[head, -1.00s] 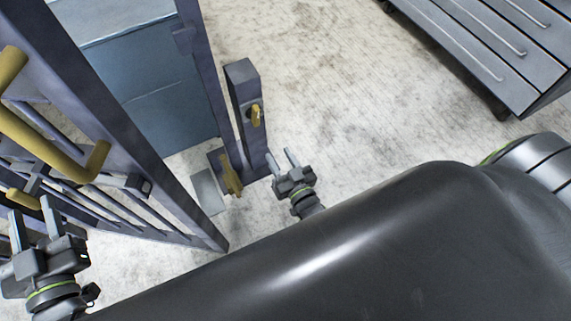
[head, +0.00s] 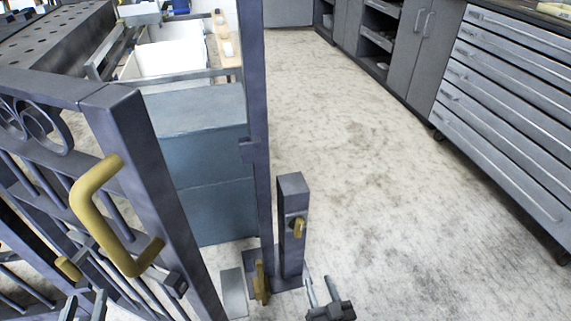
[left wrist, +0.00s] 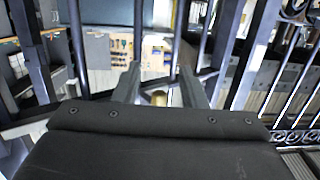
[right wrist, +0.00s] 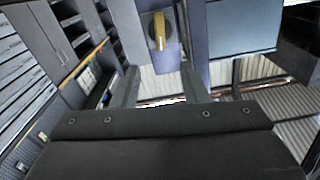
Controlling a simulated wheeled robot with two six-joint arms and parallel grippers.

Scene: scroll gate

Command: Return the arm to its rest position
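My left gripper (head: 84,306) is at the bottom left of the head view, beside the dark scroll gate (head: 150,190). In the left wrist view its fingers (left wrist: 160,85) are apart with nothing held between them, facing the gate bars. My right gripper (head: 322,292) is at the bottom of the head view, just right of the short latch post (head: 291,225). In the right wrist view its fingers (right wrist: 163,88) are apart and empty, below a yellow knob (right wrist: 157,30) on the post. A yellow pull handle (head: 105,215) is on the gate.
A blue-grey cabinet (head: 205,165) stands behind the gate. A grey drawer unit (head: 510,95) lines the right side. White bins (head: 165,62) are at the back left. The concrete floor (head: 380,170) in the middle is clear.

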